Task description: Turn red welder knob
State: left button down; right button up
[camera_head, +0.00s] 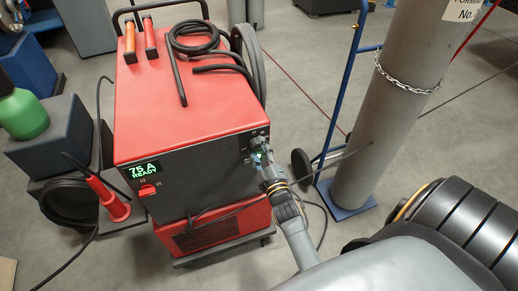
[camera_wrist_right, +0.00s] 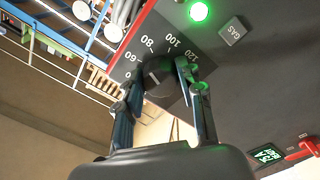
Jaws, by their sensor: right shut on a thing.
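The red welder (camera_head: 185,95) stands on the floor with its dark front panel facing me. Its display (camera_head: 145,170) reads "75 A READY". In the right wrist view the gripper (camera_wrist_right: 160,72) partly covers the knob and the dial's lower part. My left gripper is not in view.
A lit green lamp (camera_wrist_right: 198,11) and a GAS button (camera_wrist_right: 232,30) are beside the dial. A red switch (camera_head: 147,190) is below the display. A chained grey cylinder (camera_head: 385,120) on a blue cart stands to the right. Black cables lie on the welder's top.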

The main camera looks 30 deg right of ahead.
jog(key=shift+r, duration=0.1)
jog(key=o, duration=1.2)
notch_tip(320, 180, up, 10)
jog(key=shift+s+d+f, duration=0.1)
jog(key=shift+f, duration=0.15)
jog(key=shift+w+r, duration=0.2)
jog(key=shift+c, duration=0.2)
